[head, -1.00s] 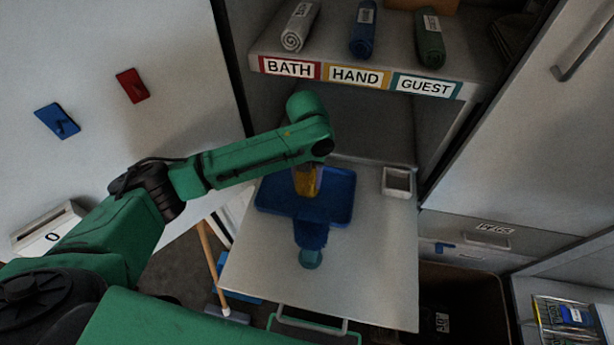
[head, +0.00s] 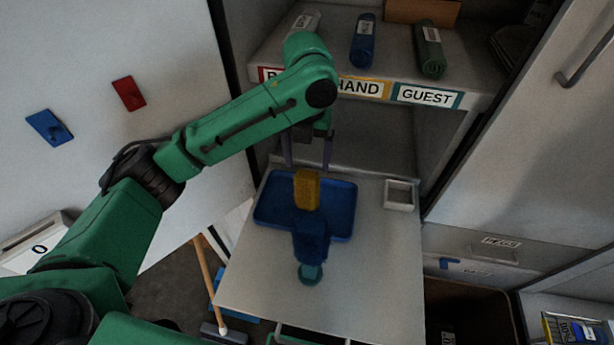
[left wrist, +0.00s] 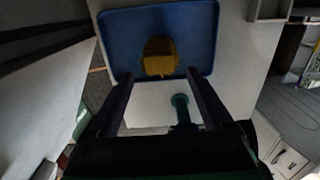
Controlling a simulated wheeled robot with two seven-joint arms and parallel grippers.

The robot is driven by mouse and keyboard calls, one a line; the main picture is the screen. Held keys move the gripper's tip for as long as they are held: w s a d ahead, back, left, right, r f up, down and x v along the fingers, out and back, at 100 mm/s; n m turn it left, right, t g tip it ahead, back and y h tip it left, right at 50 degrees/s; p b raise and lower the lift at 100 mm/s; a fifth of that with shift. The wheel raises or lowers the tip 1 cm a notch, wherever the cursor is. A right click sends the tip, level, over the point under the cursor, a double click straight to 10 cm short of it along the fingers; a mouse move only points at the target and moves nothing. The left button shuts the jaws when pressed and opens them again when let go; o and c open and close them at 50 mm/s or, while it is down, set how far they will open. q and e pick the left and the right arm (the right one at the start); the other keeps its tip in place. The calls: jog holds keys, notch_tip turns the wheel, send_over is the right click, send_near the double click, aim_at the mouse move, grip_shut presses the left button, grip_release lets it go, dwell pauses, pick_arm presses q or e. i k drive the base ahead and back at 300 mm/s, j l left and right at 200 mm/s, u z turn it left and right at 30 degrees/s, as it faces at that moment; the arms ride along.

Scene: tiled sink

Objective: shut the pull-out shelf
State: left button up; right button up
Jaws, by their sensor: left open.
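The pull-out shelf (head: 375,255) stands out from the cabinet below the labelled towel shelf, with a metal bar handle (head: 310,335) at its front edge. My left gripper (head: 307,165) is open and empty above the back of the tray. My right gripper is not in view.
A small white box (head: 400,194) sits at the shelf's back right. Rolled towels (head: 363,42) lie on the shelf above. A wooden-handled tool (head: 209,280) leans at the left. A dark open bin (head: 465,315) is at the lower right.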

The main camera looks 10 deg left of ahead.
aim_at(370, 290)
jog(key=k+j, duration=0.3)
jog(key=k, duration=0.15)
jog(key=k+j, duration=0.3)
jog(key=k, duration=0.2)
jog(key=k+j, duration=0.3)
jog(key=k, duration=0.15)
